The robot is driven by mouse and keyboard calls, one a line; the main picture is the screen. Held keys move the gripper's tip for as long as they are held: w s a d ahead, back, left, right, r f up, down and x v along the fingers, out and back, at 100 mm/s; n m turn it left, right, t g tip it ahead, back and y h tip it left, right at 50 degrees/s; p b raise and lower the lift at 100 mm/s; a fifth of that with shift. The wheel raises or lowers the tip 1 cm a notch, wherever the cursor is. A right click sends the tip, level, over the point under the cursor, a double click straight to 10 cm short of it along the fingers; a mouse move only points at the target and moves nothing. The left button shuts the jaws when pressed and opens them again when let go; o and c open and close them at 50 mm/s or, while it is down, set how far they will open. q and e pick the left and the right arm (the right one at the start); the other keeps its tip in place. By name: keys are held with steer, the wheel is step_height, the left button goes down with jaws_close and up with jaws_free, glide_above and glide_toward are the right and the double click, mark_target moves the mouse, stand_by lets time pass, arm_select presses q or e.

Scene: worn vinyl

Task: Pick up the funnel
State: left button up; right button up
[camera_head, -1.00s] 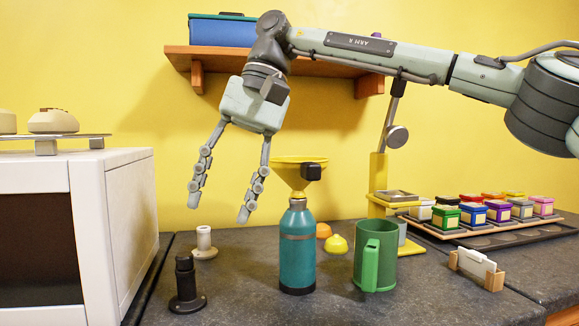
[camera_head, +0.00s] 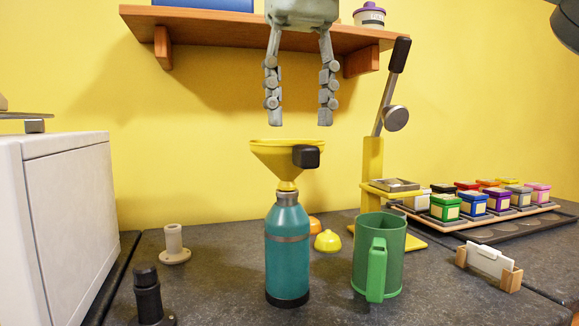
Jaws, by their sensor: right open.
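A yellow funnel (camera_head: 272,158) with a black block-like grip (camera_head: 306,156) on its right side sits upright in the mouth of a teal bottle (camera_head: 287,254). The bottle stands on the dark countertop. My right gripper (camera_head: 298,122) points down above the funnel. Its two fingers are spread and empty, with a small gap between the fingertips and the funnel's rim. The gripper's upper part is cut off by the top of the view. My left gripper does not show.
A green mug (camera_head: 379,262) stands close right of the bottle. A yellow lever press (camera_head: 373,165) is behind it. A wooden shelf (camera_head: 220,37) is behind the gripper. A white appliance (camera_head: 75,220) stands left; black (camera_head: 148,298) and pale (camera_head: 173,243) posts stand near it.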

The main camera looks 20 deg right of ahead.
mark_target(303, 145)
steer(key=shift+f+b, duration=0.3)
steer(key=shift+f, duration=0.2)
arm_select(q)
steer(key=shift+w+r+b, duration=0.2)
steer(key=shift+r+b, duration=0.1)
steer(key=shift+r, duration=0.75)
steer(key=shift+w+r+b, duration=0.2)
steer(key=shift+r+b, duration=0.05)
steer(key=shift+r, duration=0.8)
arm_select(e)
steer(key=shift+d+f, duration=0.15)
steer(key=shift+f, duration=2)
jaws_close()
